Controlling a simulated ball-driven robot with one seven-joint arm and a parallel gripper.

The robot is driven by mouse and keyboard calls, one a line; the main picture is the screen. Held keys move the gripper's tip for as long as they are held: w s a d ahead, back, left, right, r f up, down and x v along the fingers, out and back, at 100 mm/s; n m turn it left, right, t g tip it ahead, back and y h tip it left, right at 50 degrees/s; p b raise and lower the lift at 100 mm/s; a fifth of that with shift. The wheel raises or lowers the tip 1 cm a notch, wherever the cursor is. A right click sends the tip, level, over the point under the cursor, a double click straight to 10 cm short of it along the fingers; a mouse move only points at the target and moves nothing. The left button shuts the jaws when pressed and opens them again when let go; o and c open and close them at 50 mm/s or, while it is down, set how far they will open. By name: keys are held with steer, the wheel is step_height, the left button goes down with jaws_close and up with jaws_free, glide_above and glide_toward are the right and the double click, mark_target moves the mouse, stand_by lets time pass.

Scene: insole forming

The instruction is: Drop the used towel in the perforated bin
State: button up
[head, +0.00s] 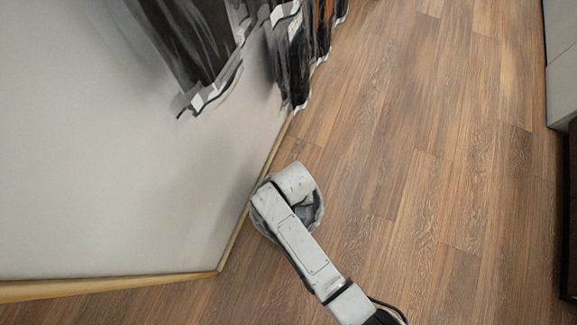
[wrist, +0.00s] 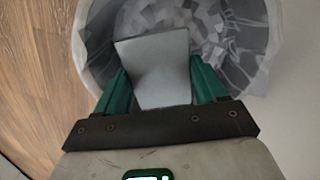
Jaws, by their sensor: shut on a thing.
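My gripper (wrist: 160,84) has green fingers and is shut on a pale grey towel (wrist: 153,62), which is held flat between them. In the wrist view the towel is over the mouth of a round bin (wrist: 88,45) with a pale, crumpled-looking inside. In the head view the bin (head: 316,212) stands on the floor, mostly covered by my arm. The gripper and towel are hidden there. Perforations in the bin's wall cannot be made out.
A large pale panel (head: 100,170) with a wooden edge lies left of the bin. Dark garment-like shapes (head: 195,45) are at the top of the head view. Wood floor (head: 430,190) to the right is clear, up to grey furniture (head: 562,80) at the far right.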

steer(key=o, duration=1.1)
steer(key=shift+r, duration=0.1)
step_height(320, 180, up, 11)
steer(key=p, duration=0.4)
steer(key=shift+p, duration=0.4)
